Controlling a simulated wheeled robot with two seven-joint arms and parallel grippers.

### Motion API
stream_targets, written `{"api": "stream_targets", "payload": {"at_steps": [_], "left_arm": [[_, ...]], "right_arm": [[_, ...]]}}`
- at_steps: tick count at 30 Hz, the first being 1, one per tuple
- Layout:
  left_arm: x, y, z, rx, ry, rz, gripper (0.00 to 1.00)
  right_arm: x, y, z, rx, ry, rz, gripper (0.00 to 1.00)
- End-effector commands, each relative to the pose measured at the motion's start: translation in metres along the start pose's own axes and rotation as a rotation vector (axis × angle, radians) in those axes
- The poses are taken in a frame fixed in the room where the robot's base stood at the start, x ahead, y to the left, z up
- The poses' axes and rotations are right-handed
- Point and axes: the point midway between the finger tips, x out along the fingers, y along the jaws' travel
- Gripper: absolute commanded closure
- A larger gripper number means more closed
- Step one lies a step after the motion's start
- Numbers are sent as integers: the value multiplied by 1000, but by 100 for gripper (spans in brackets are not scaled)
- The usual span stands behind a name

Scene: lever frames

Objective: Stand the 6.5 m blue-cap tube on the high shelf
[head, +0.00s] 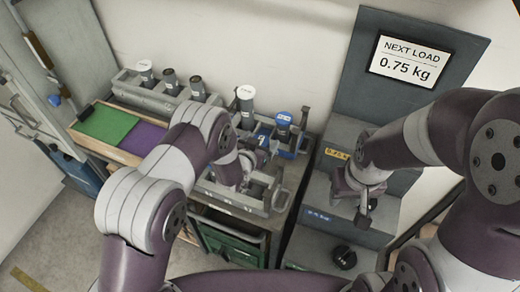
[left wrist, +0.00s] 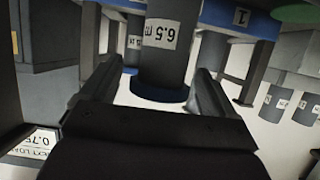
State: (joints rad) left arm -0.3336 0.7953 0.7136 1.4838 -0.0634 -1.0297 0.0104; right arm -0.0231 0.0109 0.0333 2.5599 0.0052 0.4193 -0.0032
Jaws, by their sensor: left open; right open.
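My right gripper (head: 366,207) is open and empty, hanging over the grey steps at the right. I cannot tell for certain which surface is the high shelf.
A white-capped tube (head: 246,107) stands just left of the blue-cap tube. A grey rack (head: 150,95) holds several tubes at the back left, behind a green and purple tray (head: 108,124). Grey steps (head: 345,190) with labels stand at right, below a NEXT LOAD 0.75 kg sign (head: 405,62).

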Motion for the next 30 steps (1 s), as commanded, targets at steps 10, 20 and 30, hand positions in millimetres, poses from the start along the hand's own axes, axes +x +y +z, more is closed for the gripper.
{"api": "stream_targets", "payload": {"at_steps": [10,20,30], "left_arm": [[-1,0,0,0,-1,0,80],[-3,0,-6,0,1,0,86],[-31,0,-74,1,6,-1,86]], "right_arm": [[0,0,0,0,0,0,57],[1,0,0,0,0,0,57],[11,0,1,0,0,0,57]]}}
